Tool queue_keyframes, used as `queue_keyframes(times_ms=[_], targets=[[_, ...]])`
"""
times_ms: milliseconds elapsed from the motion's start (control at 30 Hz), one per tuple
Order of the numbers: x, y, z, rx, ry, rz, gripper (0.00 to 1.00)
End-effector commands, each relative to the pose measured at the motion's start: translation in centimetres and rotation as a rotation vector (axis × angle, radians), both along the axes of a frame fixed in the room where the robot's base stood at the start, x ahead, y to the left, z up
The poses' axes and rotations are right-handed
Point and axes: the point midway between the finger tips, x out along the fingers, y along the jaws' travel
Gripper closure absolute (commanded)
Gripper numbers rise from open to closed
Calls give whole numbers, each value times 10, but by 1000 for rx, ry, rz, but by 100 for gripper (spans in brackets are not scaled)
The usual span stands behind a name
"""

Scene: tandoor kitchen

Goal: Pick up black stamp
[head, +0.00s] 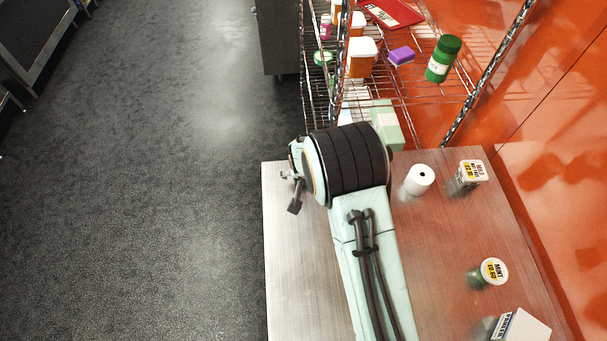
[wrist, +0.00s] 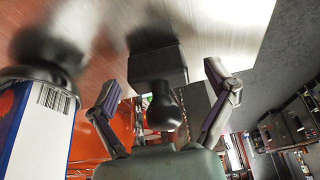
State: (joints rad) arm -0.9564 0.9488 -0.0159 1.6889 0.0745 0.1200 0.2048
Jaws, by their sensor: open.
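The black stamp, with a block-shaped base and a round knob handle (wrist: 163,108), shows in the middle of the wrist view, its base against the table surface. My gripper (wrist: 161,78) is open, with one finger to each side of the stamp. A gap shows between each finger and the stamp, and I cannot tell how far the stamp is from the palm. In the head view the stamp is not visible; my arm covers part of the table there, and most of my gripper is hidden.
The table (head: 450,235) holds a white roll (head: 419,180), a labelled box (head: 470,173), a mint jar (head: 493,271) and a white box (head: 522,327). A wire shelf (head: 425,88) stands behind the table.

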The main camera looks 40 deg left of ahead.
Motion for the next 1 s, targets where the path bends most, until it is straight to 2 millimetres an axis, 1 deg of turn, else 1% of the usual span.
queue_keyframes(times_ms=[67, 100, 167, 200, 267, 300, 600, 733, 867, 933, 1000], targets=[[0, 0, 0, 0, 0, 0, 15], [0, 0, 0, 0, 0, 0, 21], [0, 0, 0, 0, 0, 0, 40], [0, 0, 0, 0, 0, 0, 53], [0, 0, 0, 0, 0, 0, 72], [0, 0, 0, -1, 1, 0, 83], [0, 0, 0, -1, 2, 0, 83], [0, 0, 5, -1, 1, 0, 83], [0, 1, 22, 3, -1, -1, 83], [-1, -1, 37, 4, -1, -1, 83], [-10, -13, 52, 3, 0, -1, 83]])
